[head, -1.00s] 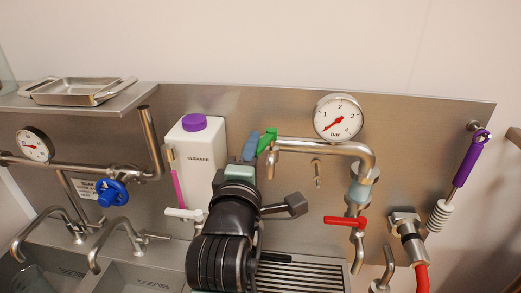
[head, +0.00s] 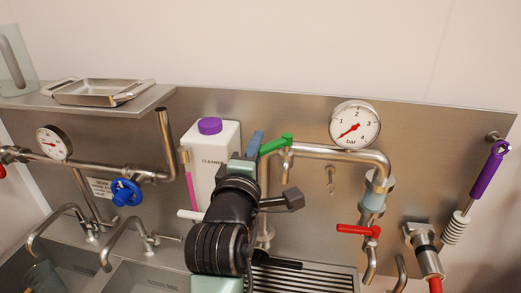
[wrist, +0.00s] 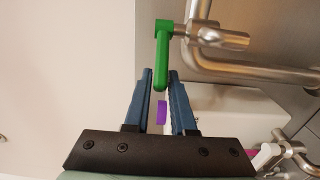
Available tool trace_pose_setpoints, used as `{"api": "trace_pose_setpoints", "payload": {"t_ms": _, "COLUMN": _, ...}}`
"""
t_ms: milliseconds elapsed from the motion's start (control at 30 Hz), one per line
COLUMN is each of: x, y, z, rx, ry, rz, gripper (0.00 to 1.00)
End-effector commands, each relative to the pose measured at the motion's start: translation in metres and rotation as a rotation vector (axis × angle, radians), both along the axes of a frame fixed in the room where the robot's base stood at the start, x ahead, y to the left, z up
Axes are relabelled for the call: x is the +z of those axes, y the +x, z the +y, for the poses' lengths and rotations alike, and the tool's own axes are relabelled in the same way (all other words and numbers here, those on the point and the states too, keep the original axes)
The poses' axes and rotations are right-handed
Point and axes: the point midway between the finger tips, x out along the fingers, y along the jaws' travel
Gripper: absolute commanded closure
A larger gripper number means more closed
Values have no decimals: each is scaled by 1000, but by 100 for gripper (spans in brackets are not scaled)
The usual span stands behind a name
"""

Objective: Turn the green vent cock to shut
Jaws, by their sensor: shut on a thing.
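The green vent cock is a lever handle on a steel pipe fitting, left of the round gauge in the head view (head: 277,144). In the wrist view the green lever (wrist: 162,45) runs from the valve fitting down between the blue fingers. My gripper (wrist: 160,75) has its fingertips on both sides of the lever's free end and is shut on it. In the head view my gripper (head: 257,146) is at the lever's left end, and one finger is partly hidden.
A white cleaner bottle (head: 226,140) with a purple cap stands just behind and left of my gripper. A pressure gauge (head: 355,126) and a red lever (head: 357,230) are to the right. A blue valve wheel (head: 126,192) is at the left.

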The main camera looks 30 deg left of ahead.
Motion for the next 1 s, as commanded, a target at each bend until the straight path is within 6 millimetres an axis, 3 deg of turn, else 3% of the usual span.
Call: {"api": "trace_pose_setpoints", "payload": {"t_ms": 1000, "x": 5, "y": 21, "z": 13, "rx": -5, "ry": 4, "rz": -11, "gripper": 100}}
